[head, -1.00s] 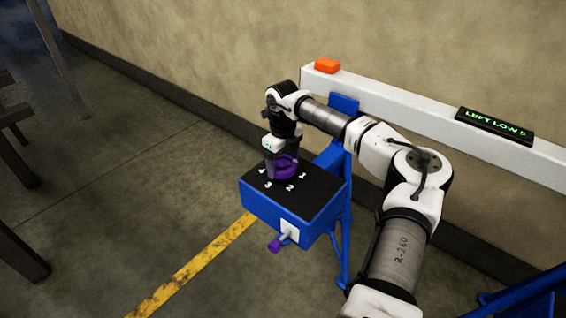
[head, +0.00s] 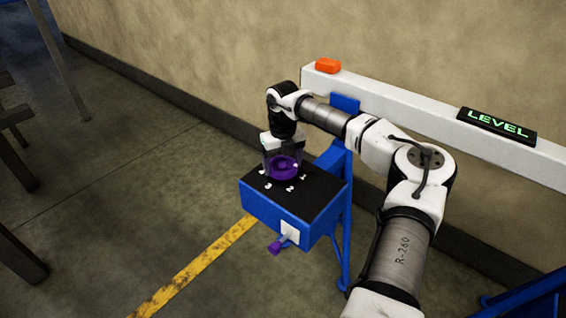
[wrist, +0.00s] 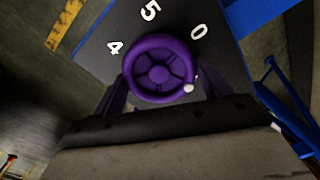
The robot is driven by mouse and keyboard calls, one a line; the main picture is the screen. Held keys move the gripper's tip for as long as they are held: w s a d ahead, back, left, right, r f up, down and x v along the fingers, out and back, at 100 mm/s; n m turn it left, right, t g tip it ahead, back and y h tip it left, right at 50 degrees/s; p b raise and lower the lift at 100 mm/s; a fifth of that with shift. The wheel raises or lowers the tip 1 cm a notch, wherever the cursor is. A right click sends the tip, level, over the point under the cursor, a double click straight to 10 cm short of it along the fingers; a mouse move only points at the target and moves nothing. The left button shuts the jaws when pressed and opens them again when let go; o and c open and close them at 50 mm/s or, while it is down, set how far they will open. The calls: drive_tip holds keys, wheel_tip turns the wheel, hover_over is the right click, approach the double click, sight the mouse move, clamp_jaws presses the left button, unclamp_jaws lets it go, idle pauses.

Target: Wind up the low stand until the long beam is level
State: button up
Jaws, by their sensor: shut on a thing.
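The long white beam (head: 400,108) runs along the wall on blue stands. The black display (head: 497,124) on it reads LEVEL in green. The low stand's blue box (head: 295,219) has a black top with white numbers. A purple handwheel (head: 284,165) sits on that top. My gripper (head: 283,170) points down over the wheel, its fingers on either side of it, shut on it. In the wrist view the wheel (wrist: 159,68) lies between the fingers, its white knob pointing lower right, near the 0 side.
A small purple-ended handle (head: 276,246) sticks out of a white plate on the box front. An orange block (head: 328,66) sits on the beam's left end. A yellow floor stripe (head: 195,267) runs beside the stand. Dark furniture legs stand at far left; the floor between is clear.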

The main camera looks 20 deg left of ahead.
sight(283, 165)
drive_tip(key=o, duration=1)
wheel_tip(283, 165, up, 14)
drive_tip(key=b, duration=0.1)
drive_tip(key=shift+f, duration=0.1)
